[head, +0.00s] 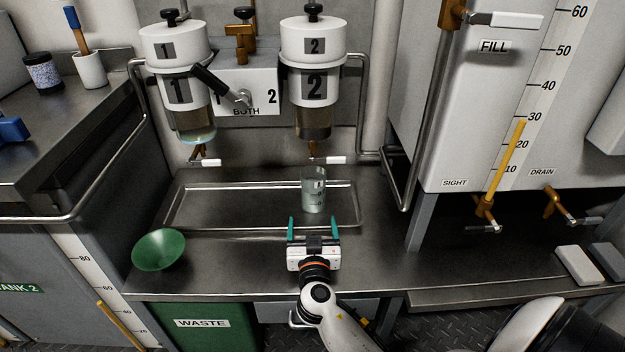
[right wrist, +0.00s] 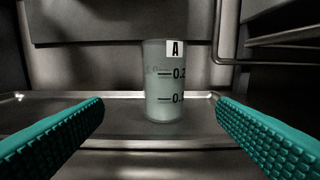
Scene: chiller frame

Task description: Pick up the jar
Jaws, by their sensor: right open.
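The jar (head: 313,190) is a clear, slim vessel that stands upright on the metal tray, below the unit marked 2. In the right wrist view the jar (right wrist: 164,82) carries a label A and dark level marks, and sits centred between my fingers but beyond their tips. My right gripper (head: 325,228) is open and empty, just in front of the tray, with its teal fingers pointing at the jar. Its fingers (right wrist: 160,128) also show spread wide in the right wrist view. My left gripper is not in view.
The shallow tray (head: 230,229) has a raised rim. A tap with a white handle (head: 329,160) hangs above the jar. A green bowl (head: 159,250) sits at the left of the counter. Pale blocks (head: 577,265) lie at the right. The counter between bowl and gripper is clear.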

